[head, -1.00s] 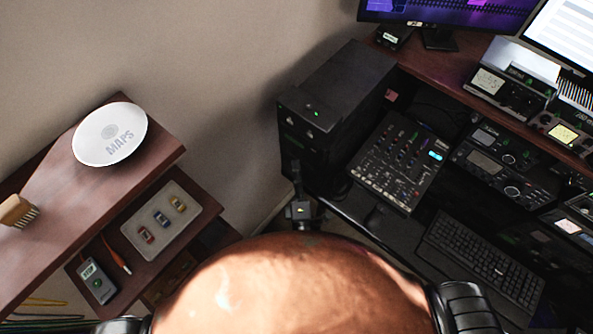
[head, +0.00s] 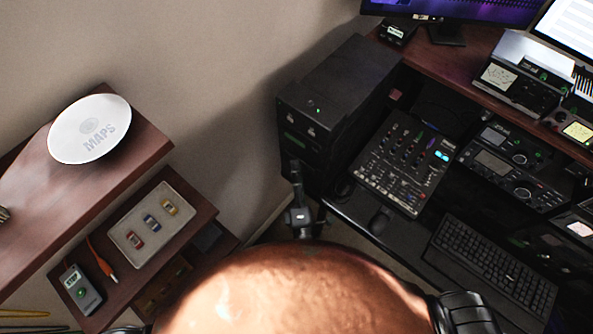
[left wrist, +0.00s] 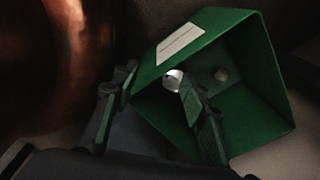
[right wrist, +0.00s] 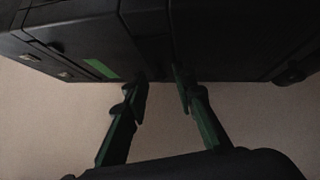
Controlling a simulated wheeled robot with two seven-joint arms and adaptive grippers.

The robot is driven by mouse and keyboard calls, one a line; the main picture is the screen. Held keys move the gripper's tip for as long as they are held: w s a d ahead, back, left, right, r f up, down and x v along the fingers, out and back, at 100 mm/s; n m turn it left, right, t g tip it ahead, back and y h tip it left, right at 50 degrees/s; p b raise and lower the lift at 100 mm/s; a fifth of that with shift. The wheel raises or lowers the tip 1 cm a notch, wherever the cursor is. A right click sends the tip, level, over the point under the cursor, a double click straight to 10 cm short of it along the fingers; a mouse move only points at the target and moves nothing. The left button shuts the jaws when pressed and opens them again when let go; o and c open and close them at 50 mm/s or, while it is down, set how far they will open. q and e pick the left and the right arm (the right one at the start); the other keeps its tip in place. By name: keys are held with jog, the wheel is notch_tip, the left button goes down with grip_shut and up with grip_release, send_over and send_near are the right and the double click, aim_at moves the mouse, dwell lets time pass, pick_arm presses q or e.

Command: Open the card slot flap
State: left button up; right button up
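A black tower cabinet (head: 335,105) stands against the wall in the head view, with small lights and a green-marked front. I cannot make out for certain which part is the card slot flap. My right gripper (head: 297,190) is just in front of the cabinet's lower front. In the right wrist view, my right gripper (right wrist: 158,88) is open with nothing between its fingers, close under a black box-like body (right wrist: 145,35) with a green strip (right wrist: 101,68). My left gripper (left wrist: 155,78) is open in the left wrist view; one finger overlaps the mouth of a green box (left wrist: 245,75).
A wooden shelf unit (head: 100,180) at left carries a white MAPS disc (head: 90,128), a tray of small cars (head: 150,243) and a meter (head: 80,290). The desk at right holds a mixer (head: 405,165), a keyboard (head: 490,262) and radios (head: 515,165).

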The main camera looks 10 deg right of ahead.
jog(key=s+f, duration=0.1)
jog(key=s, duration=0.6)
jog(key=shift+s+f, duration=0.15)
jog(key=shift+s, duration=0.05)
